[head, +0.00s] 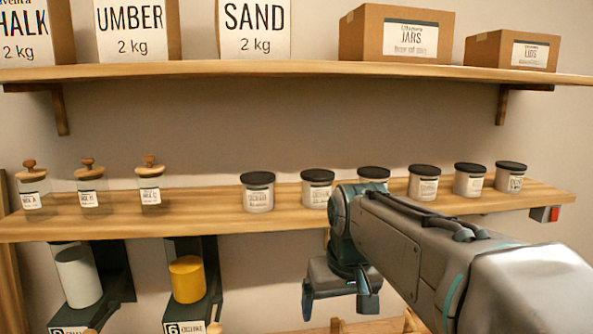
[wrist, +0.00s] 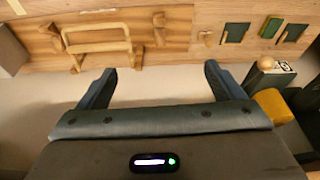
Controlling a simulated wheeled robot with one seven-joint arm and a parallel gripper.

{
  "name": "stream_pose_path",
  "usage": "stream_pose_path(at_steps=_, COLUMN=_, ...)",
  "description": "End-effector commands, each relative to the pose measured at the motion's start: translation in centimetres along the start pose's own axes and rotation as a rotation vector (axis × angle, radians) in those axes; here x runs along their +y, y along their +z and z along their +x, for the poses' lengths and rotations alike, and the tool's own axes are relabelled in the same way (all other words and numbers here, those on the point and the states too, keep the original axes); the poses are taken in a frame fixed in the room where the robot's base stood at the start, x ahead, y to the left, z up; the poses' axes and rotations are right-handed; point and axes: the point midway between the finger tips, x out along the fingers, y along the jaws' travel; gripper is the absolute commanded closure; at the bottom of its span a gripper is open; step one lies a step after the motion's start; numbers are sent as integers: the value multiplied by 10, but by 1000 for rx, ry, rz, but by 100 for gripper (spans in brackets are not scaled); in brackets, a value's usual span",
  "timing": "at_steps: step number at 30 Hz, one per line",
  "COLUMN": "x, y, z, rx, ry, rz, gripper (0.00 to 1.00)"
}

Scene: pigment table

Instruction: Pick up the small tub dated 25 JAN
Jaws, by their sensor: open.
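Several small tubs with black lids and pale labels stand in a row on the lower shelf in the head view. From left to right they include a first tub (head: 257,196), a second (head: 317,193), a third partly hidden by my arm (head: 373,174), then others up to the right end (head: 509,180). The label print is too small to read, so I cannot tell which is dated 25 JAN. My gripper (head: 339,298) is open and empty, below the shelf's front edge, pointing down. Its spread fingers also show in the wrist view (wrist: 160,82), with no tub between them.
The lower shelf (head: 205,205) also holds several wood-lidded jars (head: 90,190) at left. Below hang dispensers with a white cylinder (head: 78,277) and a yellow cylinder (head: 187,279). The upper shelf (head: 300,69) carries boxes and sacks. A wooden frame (wrist: 98,46) shows in the wrist view.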

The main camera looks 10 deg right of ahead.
Motion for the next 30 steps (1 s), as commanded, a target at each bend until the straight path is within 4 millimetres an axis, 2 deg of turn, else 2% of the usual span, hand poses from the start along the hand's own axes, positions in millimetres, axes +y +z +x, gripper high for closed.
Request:
stream_pose_path(at_steps=1, x=1, y=-19, z=-12, rx=14, ry=-1, rz=-6, gripper=12)
stream_pose_path(at_steps=6, x=2, y=-71, z=-51, rx=54, ry=-8, rz=-29, gripper=12)
stream_pose_path(at_steps=15, x=8, y=-146, z=-118, rx=129, ry=-23, rz=-73, gripper=12)
stream_pose_path(at_steps=22, x=17, y=-186, z=-164, rx=188, ry=-38, rz=-104, gripper=12)
stream_pose_path(at_steps=30, x=27, y=-207, z=-198, rx=237, ry=-51, rz=-130, gripper=12)
